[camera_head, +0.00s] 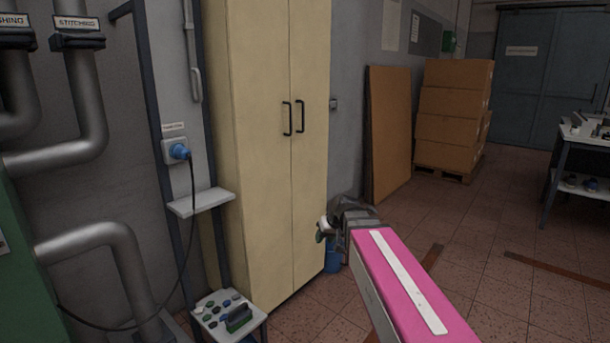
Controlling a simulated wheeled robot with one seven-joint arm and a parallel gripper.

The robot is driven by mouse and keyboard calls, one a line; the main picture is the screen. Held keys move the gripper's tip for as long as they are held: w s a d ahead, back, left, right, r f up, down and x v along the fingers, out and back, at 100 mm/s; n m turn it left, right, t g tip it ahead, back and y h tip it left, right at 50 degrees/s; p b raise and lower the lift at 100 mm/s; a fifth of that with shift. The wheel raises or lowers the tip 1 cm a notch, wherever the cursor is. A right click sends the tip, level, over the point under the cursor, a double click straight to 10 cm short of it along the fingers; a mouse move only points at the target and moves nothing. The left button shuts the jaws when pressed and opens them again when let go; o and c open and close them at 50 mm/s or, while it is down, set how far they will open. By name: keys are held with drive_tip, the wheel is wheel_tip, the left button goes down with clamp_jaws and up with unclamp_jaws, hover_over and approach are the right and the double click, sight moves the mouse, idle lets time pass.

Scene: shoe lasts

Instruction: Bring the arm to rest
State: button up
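A long pink link of my arm, with a white strip on top, reaches in from the lower right. Just past its far end is a dark grey assembly (355,213) with a small round green-and-white part on its left. It looks like the wrist and gripper end, but I cannot be sure. No fingertips can be made out, so I cannot tell whether the gripper is open, shut or holding anything.
A tall cream cabinet (265,140) stands left of my arm. A low white stand (229,315) with several small items is lower left. A blue bucket-like thing (333,261) is by the cabinet. Stacked boxes (453,115) and a bench (563,160) are farther back. Tiled floor is open at right.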

drive_tip(key=s+d+f+m+g+h, duration=0.3)
drive_tip(key=s+d+f+g+h, duration=0.1)
drive_tip(key=s+d+f, duration=0.7)
drive_tip(key=s+f, duration=0.3)
drive_tip(key=f, duration=0.1)
drive_tip(key=shift+s+d+f, duration=0.15)
drive_tip(key=shift+d+f, duration=0.2)
